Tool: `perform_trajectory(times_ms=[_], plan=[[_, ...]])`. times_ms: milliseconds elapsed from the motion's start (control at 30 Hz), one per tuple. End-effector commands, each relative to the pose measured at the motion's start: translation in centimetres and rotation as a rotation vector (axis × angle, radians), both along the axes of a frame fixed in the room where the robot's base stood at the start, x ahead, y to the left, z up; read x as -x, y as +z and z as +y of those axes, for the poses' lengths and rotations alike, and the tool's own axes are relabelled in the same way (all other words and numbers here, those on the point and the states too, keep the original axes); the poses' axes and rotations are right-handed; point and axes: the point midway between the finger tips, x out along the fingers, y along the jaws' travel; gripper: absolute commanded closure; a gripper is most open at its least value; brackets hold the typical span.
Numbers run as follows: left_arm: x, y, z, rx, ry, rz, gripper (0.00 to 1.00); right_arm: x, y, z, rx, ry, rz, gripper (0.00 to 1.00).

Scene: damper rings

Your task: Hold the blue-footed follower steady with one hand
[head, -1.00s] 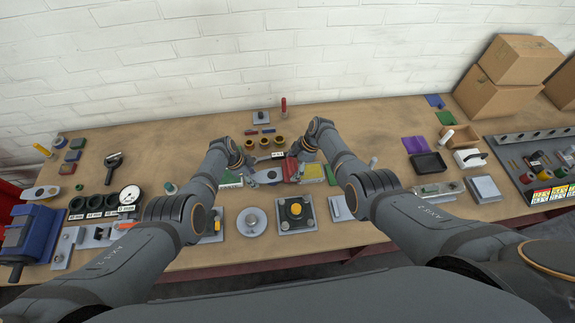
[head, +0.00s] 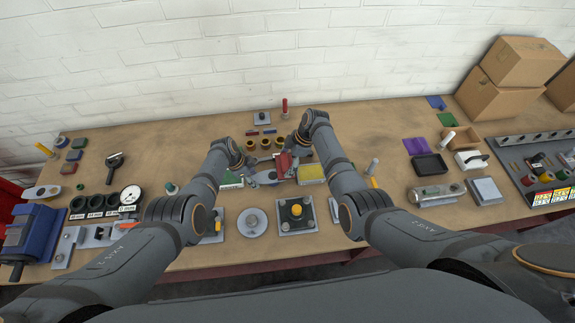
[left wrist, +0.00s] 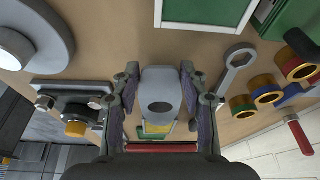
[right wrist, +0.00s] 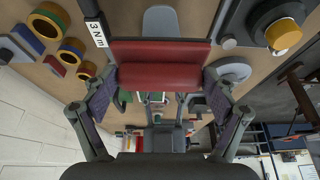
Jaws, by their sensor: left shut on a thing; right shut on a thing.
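A grey rounded piece with some blue at one end (head: 266,178), which I take to be the blue-footed follower, lies near the middle of the bench. My left gripper (head: 246,172) is shut on it; in the left wrist view the grey body (left wrist: 160,95) sits between both fingers. Its blue foot is not clear there. My right gripper (head: 294,158) is shut on a red block (head: 285,165), which stands tilted close to the follower's right. The red block (right wrist: 160,65) spans the fingers in the right wrist view. Whether block and follower touch, I cannot tell.
Several yellow-lined rings (head: 265,143) stand behind the grippers. A wrench (left wrist: 237,68) lies beside the left gripper. A yellow-topped box (head: 311,173) is just right of the red block. A round plate (head: 252,222) and a square fixture (head: 297,214) stand in front.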

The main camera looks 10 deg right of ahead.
Motion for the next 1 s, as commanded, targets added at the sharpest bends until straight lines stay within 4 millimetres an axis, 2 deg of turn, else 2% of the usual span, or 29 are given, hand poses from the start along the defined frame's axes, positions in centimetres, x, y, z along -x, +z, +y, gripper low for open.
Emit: perform_trajectory(times_ms=[400, 900, 933, 1000], plan=[[-0.1, 0.1, 0.0, 0.001, 0.001, -0.002, 1.0, 0.1, 3.4, 0.0, -0.001, 0.0, 0.001, 0.75], [-0.1, 0.1, 0.0, 0.001, 0.001, -0.002, 1.0, 0.0, 3.7, 0.0, -0.001, -0.001, 0.0, 0.75], [-0.1, 0.1, 0.0, 0.001, 0.001, -0.002, 0.55, 0.0, 3.7, 0.0, -0.001, -0.001, 0.0, 0.75], [-0.1, 0.1, 0.0, 0.001, 0.001, -0.002, 0.45, 0.0, 3.7, 0.0, -0.001, -0.001, 0.0, 0.75]])
